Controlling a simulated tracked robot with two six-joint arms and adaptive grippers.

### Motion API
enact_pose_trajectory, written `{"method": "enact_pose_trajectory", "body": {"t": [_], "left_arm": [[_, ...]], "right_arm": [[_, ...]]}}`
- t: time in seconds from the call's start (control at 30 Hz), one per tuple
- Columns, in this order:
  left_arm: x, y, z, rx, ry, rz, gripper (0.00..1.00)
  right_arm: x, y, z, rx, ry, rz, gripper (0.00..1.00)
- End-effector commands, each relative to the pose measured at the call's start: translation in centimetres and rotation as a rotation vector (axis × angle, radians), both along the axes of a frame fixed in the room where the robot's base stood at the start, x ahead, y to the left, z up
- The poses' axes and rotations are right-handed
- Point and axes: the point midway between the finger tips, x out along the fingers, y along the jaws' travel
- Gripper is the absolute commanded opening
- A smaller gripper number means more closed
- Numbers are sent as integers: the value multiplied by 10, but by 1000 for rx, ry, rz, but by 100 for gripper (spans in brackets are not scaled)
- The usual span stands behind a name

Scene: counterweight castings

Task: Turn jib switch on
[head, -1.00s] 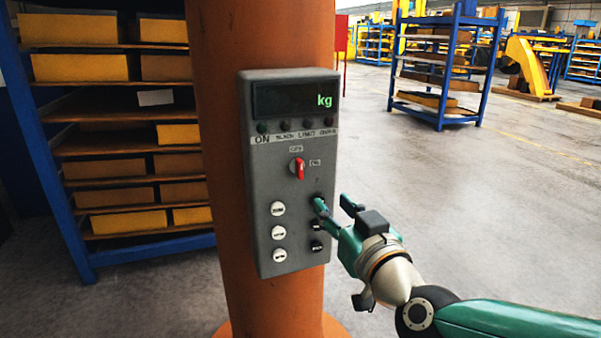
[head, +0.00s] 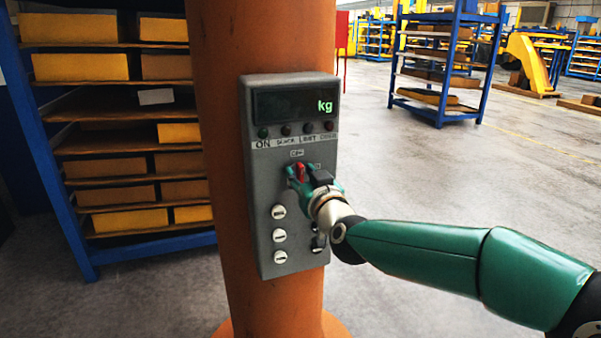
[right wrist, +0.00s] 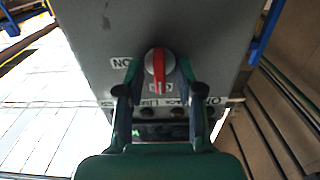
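The jib switch is a red-handled rotary knob (head: 300,172) on a grey control box (head: 262,185) fixed to an orange column. In the right wrist view the red handle (right wrist: 158,70) stands upright in the picture, along the line to the OFF label, with the ON label (right wrist: 122,63) to its left. My right gripper (head: 304,178) is at the knob. In the right wrist view its two fingers (right wrist: 160,75) are apart, one on each side of the knob, with a small gap visible. The gripper partly hides the switch in the head view. My left gripper is not in view.
The box has a display (head: 295,102) reading kg, a row of small lamps and white buttons (head: 279,235) below the switch. Dark buttons at lower right are partly hidden by my arm. A loaded shelf rack (head: 85,255) stands left.

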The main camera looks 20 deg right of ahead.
Motion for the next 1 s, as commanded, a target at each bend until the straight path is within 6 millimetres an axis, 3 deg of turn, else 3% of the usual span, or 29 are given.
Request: {"method": "enact_pose_trajectory", "body": {"t": [0.27, 0.5, 1.0], "left_arm": [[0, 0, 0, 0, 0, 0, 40], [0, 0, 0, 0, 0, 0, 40], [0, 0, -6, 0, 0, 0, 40]], "right_arm": [[1, 0, 0, 0, 1, 0, 36], [1, -1, 0, 0, 1, -1, 0], [1, 0, -2, 53, 4, 1, 0]]}}
